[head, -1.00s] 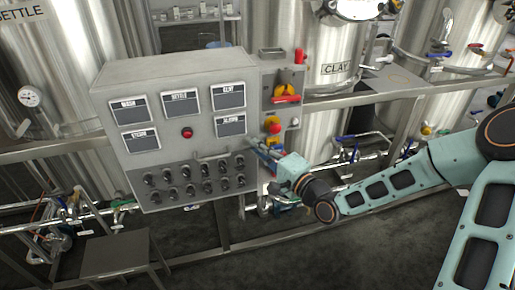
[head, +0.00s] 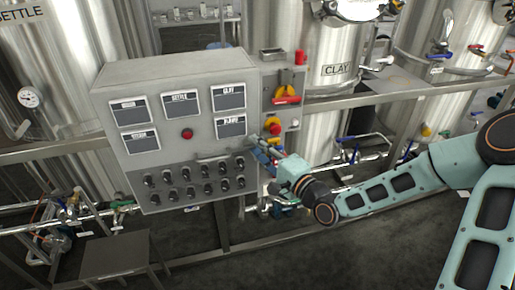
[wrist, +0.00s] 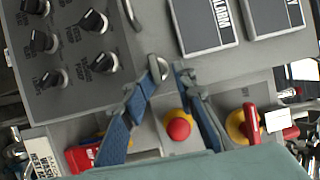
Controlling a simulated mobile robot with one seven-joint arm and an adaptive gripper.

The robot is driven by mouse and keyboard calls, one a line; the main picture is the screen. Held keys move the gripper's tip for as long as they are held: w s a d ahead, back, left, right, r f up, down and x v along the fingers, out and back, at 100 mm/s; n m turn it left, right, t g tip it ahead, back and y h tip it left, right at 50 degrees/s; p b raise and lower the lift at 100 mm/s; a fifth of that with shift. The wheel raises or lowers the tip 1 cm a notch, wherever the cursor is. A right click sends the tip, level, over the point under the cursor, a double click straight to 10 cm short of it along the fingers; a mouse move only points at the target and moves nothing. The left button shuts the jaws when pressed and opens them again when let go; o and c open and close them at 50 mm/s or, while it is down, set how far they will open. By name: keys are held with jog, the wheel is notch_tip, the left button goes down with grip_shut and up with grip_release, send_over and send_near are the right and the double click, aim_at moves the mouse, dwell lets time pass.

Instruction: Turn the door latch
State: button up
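The grey control cabinet (head: 180,85) fills the middle of the head view. My gripper (head: 254,139) is at its right edge, beside the ALARM panel. In the wrist view my gripper (wrist: 170,68) is partly open, with a narrow gap between its blue-grey fingers. A small pale metal piece (wrist: 163,66) shows at the left fingertip, over the cabinet edge; it may be the door latch, but I cannot tell it surely from the fingertip. I cannot tell whether the fingers touch it. The fingers hide part of this edge.
A narrow side box carries a red emergency button (wrist: 179,128) on a yellow base, between and behind the fingers. A red-and-yellow rotary switch (head: 287,90) sits above. Black knobs (wrist: 93,21) and a bar handle (head: 212,156) are on the cabinet front. Steel rails and tanks stand around.

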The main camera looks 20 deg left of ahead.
jog(key=v, duration=1.2)
